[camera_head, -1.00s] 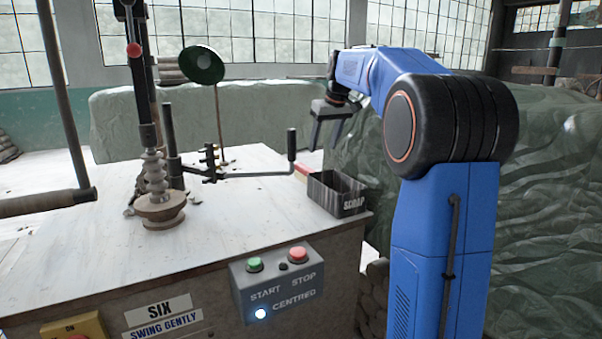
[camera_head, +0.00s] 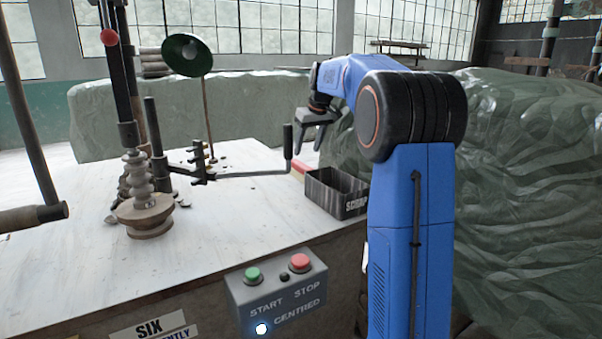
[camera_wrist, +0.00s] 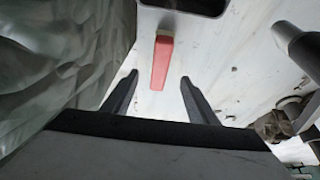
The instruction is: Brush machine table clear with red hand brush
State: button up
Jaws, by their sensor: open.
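The machine table (camera_head: 90,270) has a pale top with a turned clay piece (camera_head: 145,215) on a round base at its left. A few dark crumbs (camera_head: 222,158) lie behind it. The red hand brush (camera_head: 298,168) shows only in part, behind the scrap box in the head view. In the wrist view its red handle (camera_wrist: 162,62) lies on the table between and beyond my fingertips. My gripper (camera_head: 310,142) is open and empty above the brush, pointing down; its two fingers also show in the wrist view (camera_wrist: 158,75).
A black open box marked SCRAP (camera_head: 335,195) stands at the table's right edge, close to the brush. A crank arm (camera_head: 245,174) with an upright handle (camera_head: 288,141) reaches toward the brush. A green lamp (camera_head: 187,55) stands behind. The front middle of the table is clear.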

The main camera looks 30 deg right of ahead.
aim_at(302, 164)
jog(key=x, duration=0.5)
jog(key=shift+f, duration=0.1)
jog(key=shift+w+x, duration=0.1)
jog(key=shift+x, duration=1.3)
jog(key=shift+w+x, duration=0.15)
jog(key=shift+x, duration=1.3)
jog(key=c, duration=1.2)
